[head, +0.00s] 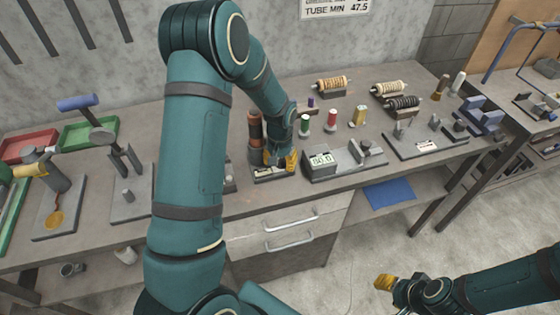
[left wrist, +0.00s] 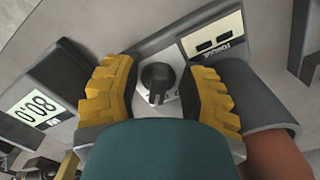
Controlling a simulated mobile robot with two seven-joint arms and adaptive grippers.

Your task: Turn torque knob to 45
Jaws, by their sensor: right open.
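The black torque knob (left wrist: 157,76) sits on a light dial plate in the left wrist view, with a small pointer mark on it. Its exact angle is hard to read. A label plate (left wrist: 214,45) with lettering lies beyond it. My left gripper (left wrist: 157,90) is open, with one yellow finger on either side of the knob and visible gaps between. In the head view my left gripper (head: 283,160) hides the knob. A digital display (head: 321,159) beside it seems to read 80.0. My right gripper (head: 385,282) is open and empty, off the bench at the lower right.
A brown-and-dark cylinder (head: 255,131) stands close to my left gripper. Small coloured spools (head: 331,120) stand behind the display. Wound tubes (head: 333,84) lie on stands at the back. A hammer-like tool (head: 78,103) and trays (head: 88,133) are at the left. Drawers (head: 285,235) are below.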

